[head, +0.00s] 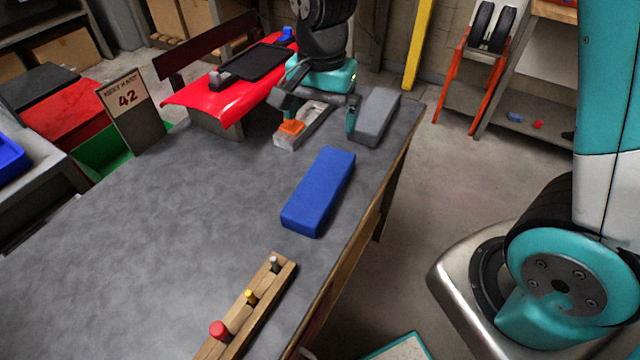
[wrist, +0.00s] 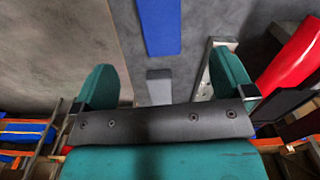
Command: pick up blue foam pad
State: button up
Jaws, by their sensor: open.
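The blue foam pad (head: 320,190) lies flat on the grey workbench (head: 170,225), near its right edge. It also shows at the top of the wrist view (wrist: 160,25), beyond my fingertips. My gripper (head: 316,116) is open and empty toward the far end of the bench, beyond the blue pad and apart from it. In the wrist view my gripper's two teal fingers (wrist: 165,70) are spread wide. A grey block (head: 376,117) lies near the right finger in the head view and shows between the fingers in the wrist view (wrist: 158,86).
A metal piece with an orange part (head: 292,127) lies by my gripper. A wooden rack with coloured pegs (head: 262,300) is at the bench's near edge. The bench left of the pad is clear.

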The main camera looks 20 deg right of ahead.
send_over(321, 181)
jog(key=shift+m, duration=0.4)
notch_tip(321, 181, down, 12)
jog(key=shift+w+f, duration=0.15)
notch_tip(321, 181, down, 6)
jog(key=shift+r+p, duration=0.15)
jog(key=shift+p, duration=0.5)
jog(key=c, duration=0.7)
